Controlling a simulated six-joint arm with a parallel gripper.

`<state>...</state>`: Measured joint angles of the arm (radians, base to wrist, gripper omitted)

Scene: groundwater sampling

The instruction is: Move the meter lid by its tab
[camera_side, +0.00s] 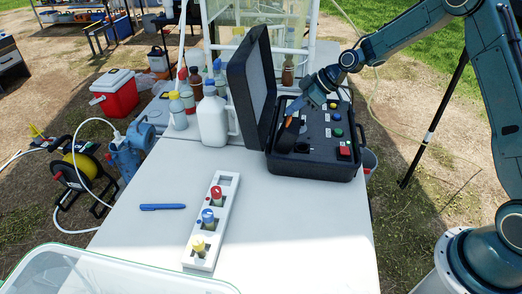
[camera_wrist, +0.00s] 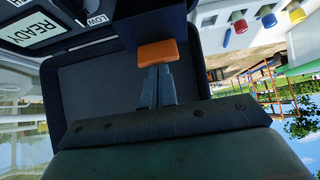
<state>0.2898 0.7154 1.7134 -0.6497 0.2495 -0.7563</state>
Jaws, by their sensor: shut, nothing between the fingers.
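The meter lid (camera_side: 286,138) looks like a small dark flap standing tilted at the left side of the open black case. Its orange tab (camera_side: 289,122) is at the upper end. In the wrist view the orange tab (camera_wrist: 157,53) lies right at my fingertips, with a dark part of the lid (camera_wrist: 150,20) beyond it. My gripper (camera_side: 298,106) comes down from the upper right, and its fingers are shut with nothing between them. The fingertips (camera_wrist: 159,72) meet the tab's near edge in the picture; I cannot tell whether they touch it.
The case's large lid (camera_side: 250,88) stands upright left of its panel of coloured knobs (camera_side: 325,132). A READY display (camera_wrist: 45,35) shows in the wrist view. A white bottle (camera_side: 212,120), blue pen (camera_side: 162,207) and capped-vial rack (camera_side: 202,260) are on the table. The table's front right is clear.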

